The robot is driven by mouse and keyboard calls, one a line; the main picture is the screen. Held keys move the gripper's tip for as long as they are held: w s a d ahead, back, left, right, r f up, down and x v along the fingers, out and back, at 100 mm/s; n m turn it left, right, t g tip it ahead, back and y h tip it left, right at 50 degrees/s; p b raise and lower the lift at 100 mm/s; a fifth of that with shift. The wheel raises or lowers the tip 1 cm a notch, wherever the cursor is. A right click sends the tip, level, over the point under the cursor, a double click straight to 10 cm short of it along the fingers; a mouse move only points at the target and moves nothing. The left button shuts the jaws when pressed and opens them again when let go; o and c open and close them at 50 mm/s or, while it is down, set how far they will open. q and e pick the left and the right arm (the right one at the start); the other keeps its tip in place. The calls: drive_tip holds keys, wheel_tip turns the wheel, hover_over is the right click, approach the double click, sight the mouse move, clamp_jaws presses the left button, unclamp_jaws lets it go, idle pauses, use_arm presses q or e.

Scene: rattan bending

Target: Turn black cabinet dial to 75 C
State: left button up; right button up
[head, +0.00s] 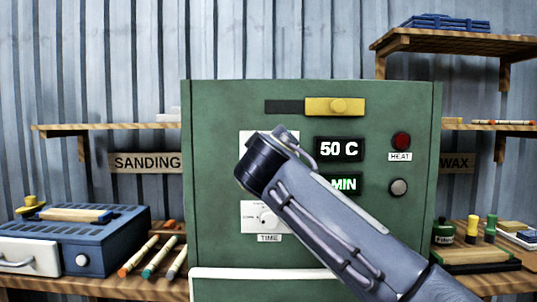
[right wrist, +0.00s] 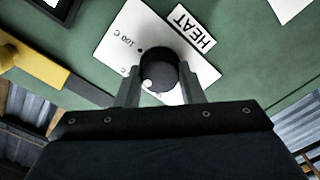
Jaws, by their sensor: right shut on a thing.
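The green cabinet (head: 212,100) stands in the middle of the head view. Its upper display (head: 338,149) reads 50 C. In the right wrist view the black dial (right wrist: 158,68) sits on a white scale plate (right wrist: 120,40) with a "100 C" mark and a "HEAT" label (right wrist: 184,29). A white dot shows on the dial's lower edge. My right gripper (right wrist: 160,84) is shut on the black dial, one finger on each side. My left gripper is not in view.
Below is a white time dial (head: 266,217), partly behind my arm. A yellow slider (head: 335,107) is above. A red light (head: 401,141) and grey button (head: 399,187) sit right. The lower display (head: 345,184) is partly covered. A blue-grey box (head: 70,250) stands left.

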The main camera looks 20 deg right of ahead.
drive_tip(key=shift+f, duration=0.1)
idle(0.3)
drive_tip(key=o, duration=1)
drive_tip(key=b+v, duration=0.1)
drive_tip(key=v, duration=0.6)
drive_tip(key=shift+s, duration=0.4)
drive_tip(key=shift+a, duration=0.1)
